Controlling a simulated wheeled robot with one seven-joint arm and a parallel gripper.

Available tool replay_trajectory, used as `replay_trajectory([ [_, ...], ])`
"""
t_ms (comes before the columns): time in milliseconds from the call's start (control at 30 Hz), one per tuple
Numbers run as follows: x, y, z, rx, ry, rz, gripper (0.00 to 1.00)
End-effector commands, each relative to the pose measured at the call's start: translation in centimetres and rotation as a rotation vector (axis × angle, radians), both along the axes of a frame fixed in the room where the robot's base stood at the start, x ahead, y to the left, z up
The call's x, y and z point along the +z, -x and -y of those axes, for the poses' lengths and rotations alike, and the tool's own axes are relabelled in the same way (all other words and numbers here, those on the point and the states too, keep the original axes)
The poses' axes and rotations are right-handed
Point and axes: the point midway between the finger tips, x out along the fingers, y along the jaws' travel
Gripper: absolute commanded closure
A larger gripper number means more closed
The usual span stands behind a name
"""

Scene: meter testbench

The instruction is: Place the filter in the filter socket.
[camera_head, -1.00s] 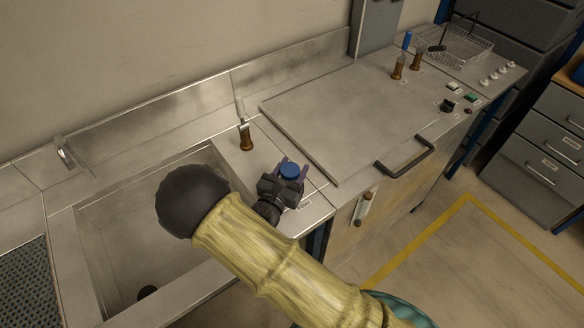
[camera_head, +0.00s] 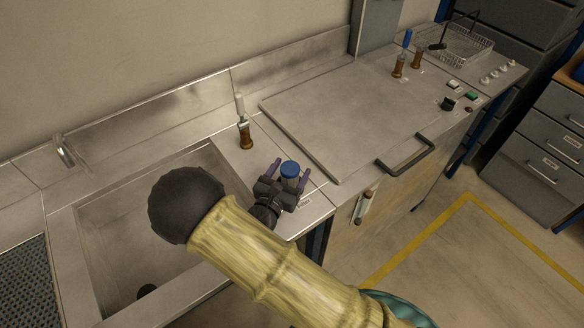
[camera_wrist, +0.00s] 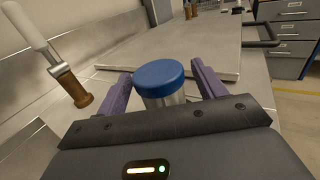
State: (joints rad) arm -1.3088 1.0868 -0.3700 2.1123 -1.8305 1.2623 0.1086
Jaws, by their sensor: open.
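A short cylinder with a blue cap (camera_head: 290,168) and a clear or pale body stands upright on the narrow steel counter strip; I take it for the filter. It also shows in the wrist view (camera_wrist: 160,78). My gripper (camera_head: 291,170) is open around it, with one purple finger on each side. In the wrist view there are gaps between both fingers and the cylinder. Its base is hidden behind my gripper, so I cannot tell whether it sits in a socket. No separate filter socket can be made out.
A brown-based holder with a pale handle (camera_head: 244,128) stands behind my gripper. A sink (camera_head: 120,225) lies left, a flat lid (camera_head: 350,110) with a black handle (camera_head: 405,156) right. Farther right are a blue-handled tool (camera_head: 402,58), a wire basket (camera_head: 462,46) and buttons.

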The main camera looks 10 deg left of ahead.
Motion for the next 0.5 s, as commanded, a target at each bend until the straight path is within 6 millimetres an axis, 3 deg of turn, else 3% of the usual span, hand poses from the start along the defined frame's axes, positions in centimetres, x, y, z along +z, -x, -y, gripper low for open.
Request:
replay_trajectory([
  [300, -0.3, 6.2, -1.4, 0.005, 0.001, -0.002, 0.31],
  [500, -0.2, 9.2, -2.0, 0.003, 0.0, -0.001, 0.31],
])
